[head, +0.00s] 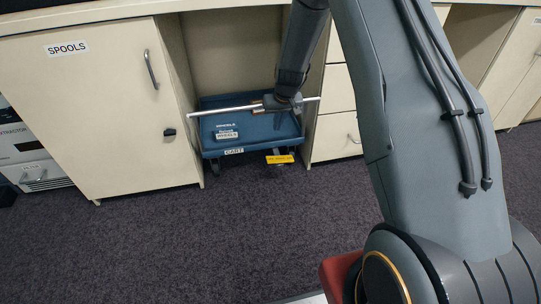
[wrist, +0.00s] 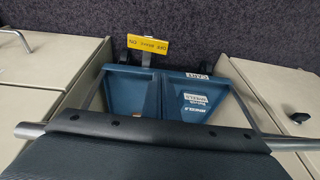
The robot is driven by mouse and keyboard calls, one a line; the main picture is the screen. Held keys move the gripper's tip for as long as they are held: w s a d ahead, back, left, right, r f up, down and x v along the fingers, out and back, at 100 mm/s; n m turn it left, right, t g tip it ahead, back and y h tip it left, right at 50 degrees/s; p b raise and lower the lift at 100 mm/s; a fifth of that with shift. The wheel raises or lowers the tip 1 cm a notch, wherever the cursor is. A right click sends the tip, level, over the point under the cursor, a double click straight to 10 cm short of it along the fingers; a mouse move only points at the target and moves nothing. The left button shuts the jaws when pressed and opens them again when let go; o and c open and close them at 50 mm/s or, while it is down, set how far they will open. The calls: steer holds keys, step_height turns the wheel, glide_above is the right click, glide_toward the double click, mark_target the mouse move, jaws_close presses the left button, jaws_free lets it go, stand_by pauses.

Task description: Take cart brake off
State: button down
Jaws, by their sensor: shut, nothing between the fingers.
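A blue cart (head: 225,139) stands in the knee space between the cabinets, its front label reading CART. A silver handle bar (head: 225,110) runs across above it. A yellow brake tag (head: 280,159) sits low at the cart's front right; it also shows at the top of the wrist view (wrist: 147,47), upside down, with small print. A grey metal strip runs by the tag. My gripper (head: 273,104) is shut and empty at the handle bar; whether it touches the bar I cannot tell. The fingertips are not clear in the wrist view.
A cabinet labelled SPOOLS (head: 110,110) with a handle and dark knob stands left of the cart. Drawers (head: 338,135) stand close on its right. The dark carpet (head: 200,240) in front is clear. A white extractor unit (head: 35,173) is at far left.

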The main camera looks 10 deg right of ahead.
steer(key=b, duration=0.5)
glide_toward(267, 159)
steer(key=f, duration=0.1)
steer(key=w+d+f, duration=0.1)
steer(key=f, duration=0.1)
steer(key=w+f, duration=0.1)
steer(key=shift+w+d+f, duration=0.15)
steer(key=shift+f, duration=0.85)
steer(key=shift+a+f, duration=0.75)
steer(key=shift+a, duration=0.05)
steer(key=shift+r, duration=0.1)
steer(key=shift+r+p, duration=0.3)
steer(key=shift+r, duration=0.45)
